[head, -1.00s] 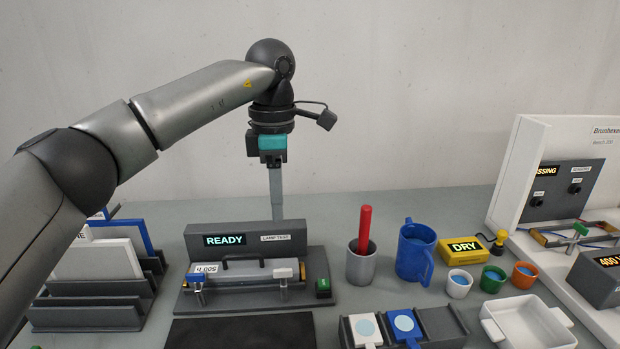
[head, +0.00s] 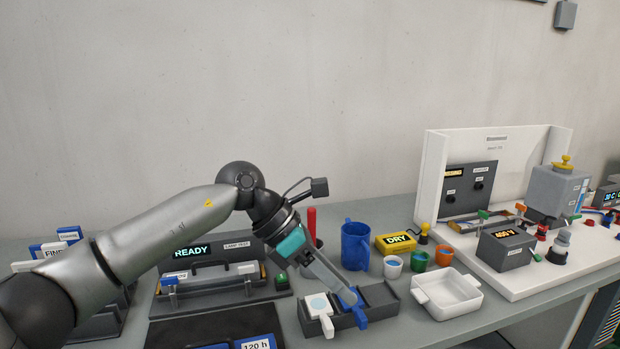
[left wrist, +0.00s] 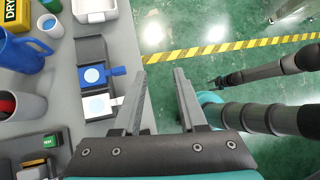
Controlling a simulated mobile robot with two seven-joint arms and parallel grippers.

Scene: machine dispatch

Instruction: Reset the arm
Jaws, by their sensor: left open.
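My left arm comes in from the left in the head view. Its gripper (head: 345,294) is over the grey holder with the two tagged paddles. In the left wrist view the two fingers (left wrist: 160,80) are apart with nothing between them. The white paddle (left wrist: 98,106) and the blue paddle (left wrist: 98,74) lie in the grey holder (left wrist: 92,48), to the left of the fingers there. In the head view the gripper partly hides the blue paddle. My right gripper is not identifiable in either view.
A machine with a READY display (head: 193,252) stands behind the black mat (head: 190,331). A blue jug (head: 355,245), a yellow DRY box (head: 396,243), small cups and a white tray (head: 445,294) stand to the right. A white bench unit (head: 431,180) is further right. Bare wall is above.

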